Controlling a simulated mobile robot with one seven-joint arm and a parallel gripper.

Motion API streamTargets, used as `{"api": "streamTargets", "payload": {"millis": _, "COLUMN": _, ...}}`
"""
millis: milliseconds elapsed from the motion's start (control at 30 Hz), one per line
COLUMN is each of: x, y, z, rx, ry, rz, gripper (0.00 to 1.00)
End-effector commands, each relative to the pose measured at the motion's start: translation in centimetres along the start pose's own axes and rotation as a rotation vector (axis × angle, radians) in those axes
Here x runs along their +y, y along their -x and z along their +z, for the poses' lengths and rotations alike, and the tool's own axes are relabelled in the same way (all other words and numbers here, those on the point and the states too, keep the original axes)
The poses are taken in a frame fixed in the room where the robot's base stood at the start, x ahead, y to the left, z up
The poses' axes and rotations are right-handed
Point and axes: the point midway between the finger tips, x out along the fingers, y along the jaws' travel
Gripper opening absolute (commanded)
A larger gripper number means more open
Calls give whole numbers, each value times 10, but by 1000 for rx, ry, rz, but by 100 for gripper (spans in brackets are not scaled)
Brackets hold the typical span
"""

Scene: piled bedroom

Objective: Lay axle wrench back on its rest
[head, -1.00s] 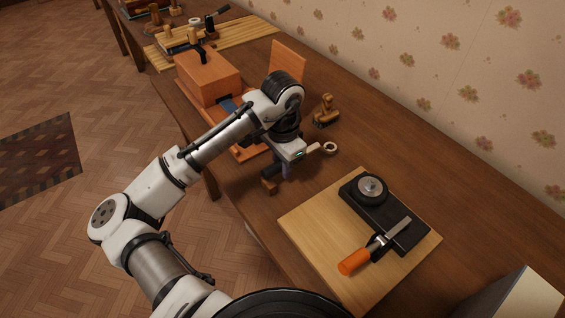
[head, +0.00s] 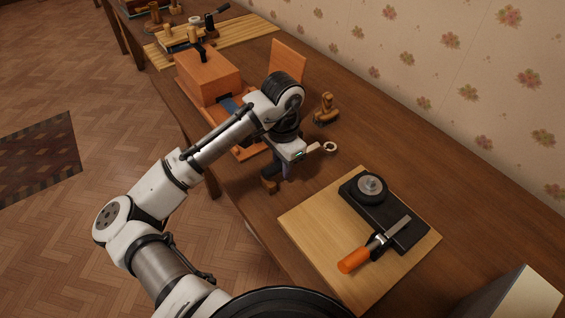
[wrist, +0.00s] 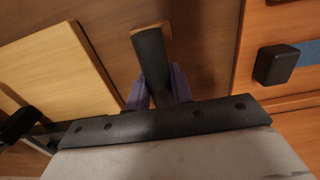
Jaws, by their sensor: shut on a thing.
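The axle wrench has a dark handle (head: 270,169) and a pale ring end (head: 329,147), which sticks out to the right of my gripper (head: 287,173). My gripper is shut on the wrench by its dark handle, which also shows between the purple fingers in the wrist view (wrist: 150,52). The ring end is hidden in the wrist view. A small wooden block (head: 268,185), perhaps part of the rest, stands under the handle's free end near the table's front edge. I cannot tell whether the handle touches it.
A pale board (head: 312,228) carries a black block (head: 406,233) with a wheel (head: 371,186) and an orange-handled tool (head: 354,259). An orange wooden box (head: 208,78) stands behind the arm, and a small wooden figure (head: 325,110) stands near the wall. Bare table lies right of the ring end.

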Motion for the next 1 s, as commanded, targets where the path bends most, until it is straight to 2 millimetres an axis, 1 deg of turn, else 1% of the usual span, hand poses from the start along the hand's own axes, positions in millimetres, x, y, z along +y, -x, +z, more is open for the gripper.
{"api": "streamTargets", "payload": {"millis": 800, "x": 0, "y": -17, "z": 0, "rx": 0, "ry": 0, "rz": 0, "gripper": 0}}
{"api": "streamTargets", "payload": {"millis": 833, "x": 0, "y": -16, "z": 0, "rx": 0, "ry": 0, "rz": 0, "gripper": 25}}
{"api": "streamTargets", "payload": {"millis": 1000, "x": 0, "y": -16, "z": 0, "rx": 0, "ry": 0, "rz": 0, "gripper": 47}}
